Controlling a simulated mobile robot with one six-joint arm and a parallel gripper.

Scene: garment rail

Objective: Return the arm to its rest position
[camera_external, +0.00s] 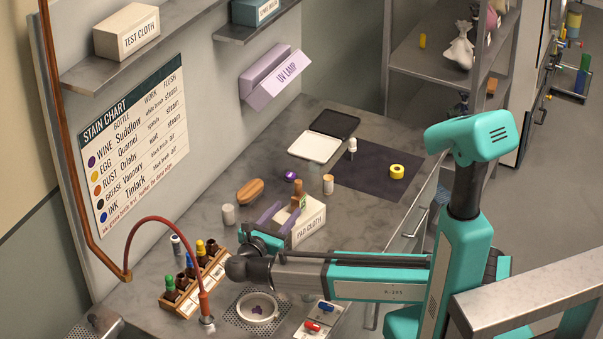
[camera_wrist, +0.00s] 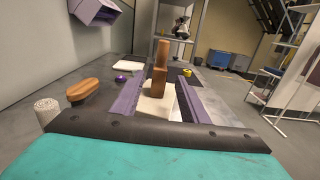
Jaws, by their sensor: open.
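My teal arm reaches from the right across the bench in the external view. My gripper (camera_external: 284,213) has purple fingers and is low over the bench beside the white pad cloth box (camera_external: 308,230). In the wrist view my gripper (camera_wrist: 157,100) is open, its two purple fingers apart. A wooden-handled brush (camera_wrist: 160,62) stands upright between or just beyond the fingers, over the pale box; I cannot tell whether it touches them. In the external view the brush (camera_external: 298,190) stands at the box's back edge.
A bottle rack (camera_external: 195,285), a red hose nozzle (camera_external: 205,310) and a white ring on a drain grid (camera_external: 258,308) lie near the forearm. A wooden oval brush (camera_external: 250,191) and a white cylinder (camera_external: 228,214) are left of the gripper. A dark mat (camera_external: 375,175) lies behind.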

